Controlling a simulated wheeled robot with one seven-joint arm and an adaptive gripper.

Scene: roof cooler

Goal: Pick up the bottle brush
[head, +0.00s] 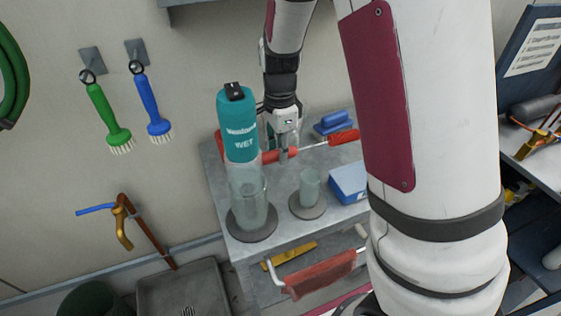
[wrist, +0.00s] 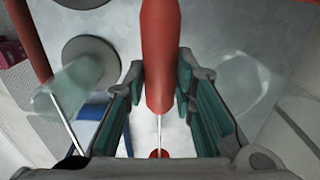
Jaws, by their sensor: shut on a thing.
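The bottle brush has a thick red end (head: 344,137), a thin metal rod and another red part at the left, over the cart top in the head view. My gripper (head: 284,155) points down at its left red part. In the wrist view a red section of the bottle brush (wrist: 160,40) lies between the two teal-padded fingers of my gripper (wrist: 160,78), which are shut on it. The thin rod runs on toward the palm, ending in red near the bottom edge. I cannot tell whether the brush touches the cart top.
The grey cart (head: 268,245) carries a tall teal-topped bottle (head: 240,140), a clear cup (head: 309,187) on a round base, a blue-and-white box (head: 349,183) and a blue scrubber (head: 333,122). Green (head: 105,115) and blue (head: 149,100) brushes hang on the wall.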

